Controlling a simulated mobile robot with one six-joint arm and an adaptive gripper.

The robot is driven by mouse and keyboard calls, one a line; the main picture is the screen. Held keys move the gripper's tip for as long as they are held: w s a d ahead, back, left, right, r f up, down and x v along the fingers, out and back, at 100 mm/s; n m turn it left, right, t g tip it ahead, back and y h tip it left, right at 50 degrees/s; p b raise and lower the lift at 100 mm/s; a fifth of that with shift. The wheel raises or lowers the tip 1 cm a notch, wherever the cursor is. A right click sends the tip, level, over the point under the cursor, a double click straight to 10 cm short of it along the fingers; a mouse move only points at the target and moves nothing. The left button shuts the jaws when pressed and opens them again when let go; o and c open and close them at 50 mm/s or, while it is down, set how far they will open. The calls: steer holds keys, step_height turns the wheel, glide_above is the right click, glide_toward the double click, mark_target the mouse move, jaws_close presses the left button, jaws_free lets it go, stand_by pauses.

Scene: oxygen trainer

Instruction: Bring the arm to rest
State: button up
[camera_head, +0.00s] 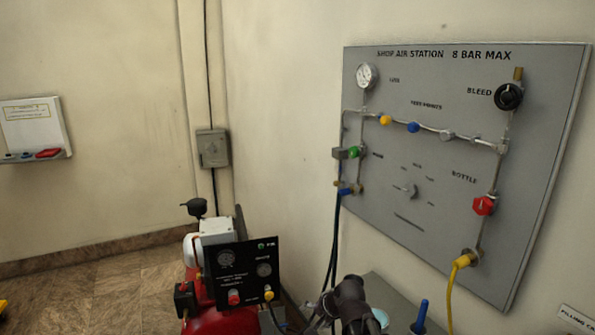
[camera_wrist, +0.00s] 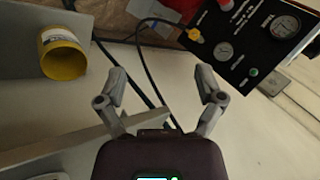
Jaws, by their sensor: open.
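My gripper is open in the wrist view (camera_wrist: 164,88). Its two grey fingers stand apart, and nothing is between their tips. In the head view a dark part of my arm shows at the bottom, in front of the lower left of the grey air panel (camera_head: 460,130). The fingers cannot be made out clearly there.
A red compressor (camera_head: 222,322) with a black gauge panel (camera_head: 247,272) stands left of my arm; the gauge panel also shows in the wrist view (camera_wrist: 250,55). A yellow cup-like object (camera_wrist: 62,58) is at upper left there. Dark hoses and a yellow hose (camera_head: 451,295) hang near my arm.

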steer(key=s+d+r+n+g+h+p, duration=0.5)
steer(key=s+d+r+n+p, duration=0.1)
steer(key=s+d+r+p, duration=0.5)
steer(key=shift+s+d+p, duration=0.25)
steer(key=shift+d+p, duration=0.6)
steer(key=shift+p, duration=0.15)
stand_by(1.2)
